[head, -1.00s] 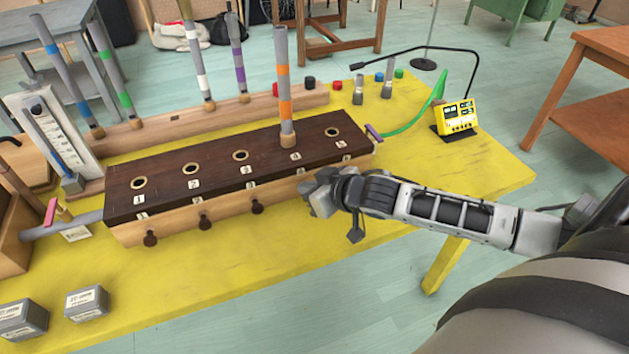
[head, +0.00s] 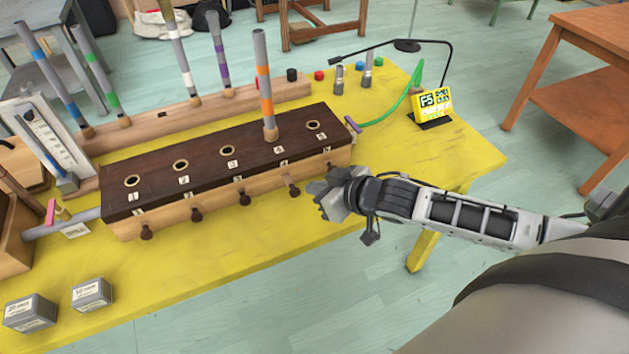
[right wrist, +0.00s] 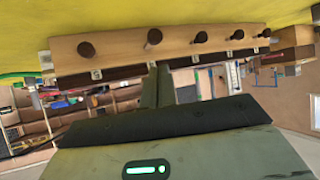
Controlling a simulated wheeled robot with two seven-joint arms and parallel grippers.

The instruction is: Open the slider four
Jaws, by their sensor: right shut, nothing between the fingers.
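The dark-topped wooden box (head: 205,172) has a row of numbered holes and round dark slider knobs along its front. Slider four's knob (head: 294,190) shows just left of my right gripper (head: 318,194). In the right wrist view the same knob (right wrist: 154,36) is second from the left and seems to stick out slightly further than its neighbours. A grey tube with orange bands (head: 265,85) stands upright at hole four. My left gripper is out of view.
The yellow table (head: 250,260) is clear in front of the box, apart from two grey blocks (head: 92,293) at front left. Banded tubes stand in a rack (head: 160,125) behind. A yellow display (head: 433,101) and green tube are at right.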

